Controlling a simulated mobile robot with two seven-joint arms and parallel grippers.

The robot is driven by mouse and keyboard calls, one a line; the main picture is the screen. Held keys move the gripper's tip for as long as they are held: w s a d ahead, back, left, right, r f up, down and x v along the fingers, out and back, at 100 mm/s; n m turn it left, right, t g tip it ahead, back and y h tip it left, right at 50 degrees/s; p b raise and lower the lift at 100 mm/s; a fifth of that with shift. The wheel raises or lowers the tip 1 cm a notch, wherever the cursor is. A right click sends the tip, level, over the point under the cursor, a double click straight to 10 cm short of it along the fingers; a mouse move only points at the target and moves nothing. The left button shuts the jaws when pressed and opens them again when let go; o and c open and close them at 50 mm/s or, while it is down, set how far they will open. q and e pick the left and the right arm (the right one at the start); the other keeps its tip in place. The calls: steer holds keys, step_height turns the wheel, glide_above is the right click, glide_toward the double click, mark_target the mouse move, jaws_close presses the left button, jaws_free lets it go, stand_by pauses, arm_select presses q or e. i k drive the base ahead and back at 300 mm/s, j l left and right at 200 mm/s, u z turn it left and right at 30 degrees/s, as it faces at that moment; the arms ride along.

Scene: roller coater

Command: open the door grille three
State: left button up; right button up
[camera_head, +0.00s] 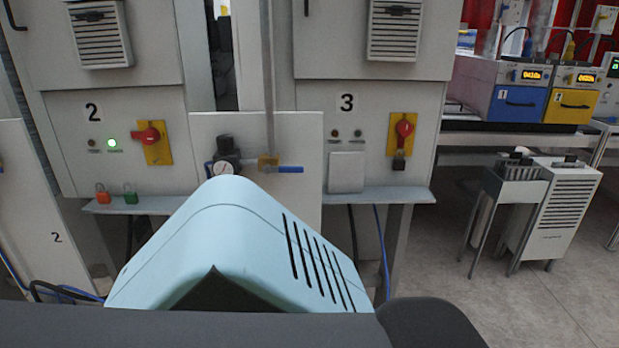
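The slatted door grille of cabinet three (393,42) is at the top right of centre, partly cut off by the top edge. It is pale grey, with a dark handle (398,11) across its upper part. It appears flush against the door above the number 3 plate, and no gap shows around it. Below it are two unlit lamps and a red rotary switch (404,127) on a yellow plate, with a dark padlock (399,161) hanging at its lower end. Neither of my grippers is in view.
Cabinet two has a similar grille (99,38), a lit green lamp and a red switch. A narrow ledge (375,196) runs below, with red and green padlocks at left. A gauge and blue-handled valve (288,169) stand between cabinets.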

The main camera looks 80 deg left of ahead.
mark_target(393, 27)
steer(key=k+l+u, duration=0.1)
steer(key=u, duration=3.05)
